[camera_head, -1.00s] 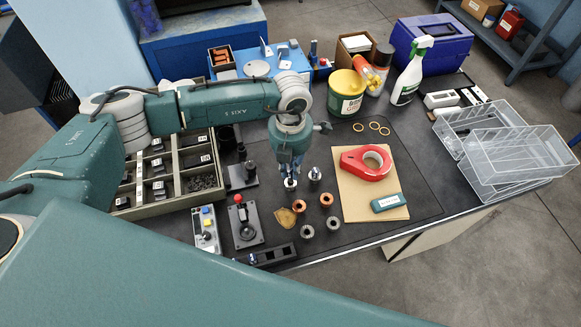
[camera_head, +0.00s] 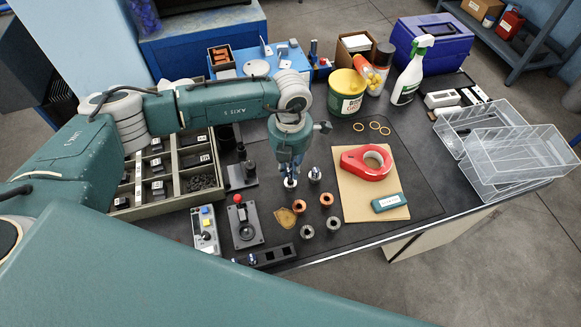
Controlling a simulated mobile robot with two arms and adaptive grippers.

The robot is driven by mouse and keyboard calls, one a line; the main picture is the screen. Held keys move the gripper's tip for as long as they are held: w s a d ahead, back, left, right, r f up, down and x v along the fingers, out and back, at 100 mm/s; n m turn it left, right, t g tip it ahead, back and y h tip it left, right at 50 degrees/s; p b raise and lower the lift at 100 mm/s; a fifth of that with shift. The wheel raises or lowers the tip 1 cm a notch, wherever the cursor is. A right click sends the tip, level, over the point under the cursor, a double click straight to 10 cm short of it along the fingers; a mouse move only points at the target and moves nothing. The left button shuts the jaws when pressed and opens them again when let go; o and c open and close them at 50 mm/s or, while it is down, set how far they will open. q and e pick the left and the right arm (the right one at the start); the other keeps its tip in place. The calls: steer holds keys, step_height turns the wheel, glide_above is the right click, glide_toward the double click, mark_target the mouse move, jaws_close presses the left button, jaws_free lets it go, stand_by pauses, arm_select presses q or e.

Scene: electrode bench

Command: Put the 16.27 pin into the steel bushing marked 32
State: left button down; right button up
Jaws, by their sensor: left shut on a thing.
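My left gripper (camera_head: 289,178) points down over the black mat and is shut on a small silver pin (camera_head: 290,183), whose lower end shows below the fingers. A second silver pin (camera_head: 315,174) stands upright just to its right. Two copper-coloured bushings (camera_head: 326,199) (camera_head: 299,206) and two grey steel bushings (camera_head: 333,223) (camera_head: 307,231) stand on the mat in front of the gripper. Their markings, and the pins' sizes, are too small to read. My right gripper is not in view.
A black block with holes (camera_head: 270,256) lies at the mat's front edge. A red-knobbed device (camera_head: 245,225) and a button box (camera_head: 206,232) stand left of the bushings. A red tape dispenser (camera_head: 366,168) lies on cardboard to the right. A compartment tray (camera_head: 174,202) is at the left.

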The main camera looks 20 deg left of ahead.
arm_select(q)
steer(key=shift+f, duration=0.15)
steer(key=shift+f+b, duration=0.35)
steer(key=shift+b, duration=0.1)
steer(key=shift+f+b, duration=1.3)
steer(key=shift+f, duration=0.1)
steer(key=c, duration=1.6)
jaws_free()
step_height(320, 180, up, 12)
steer(key=shift+r, duration=0.1)
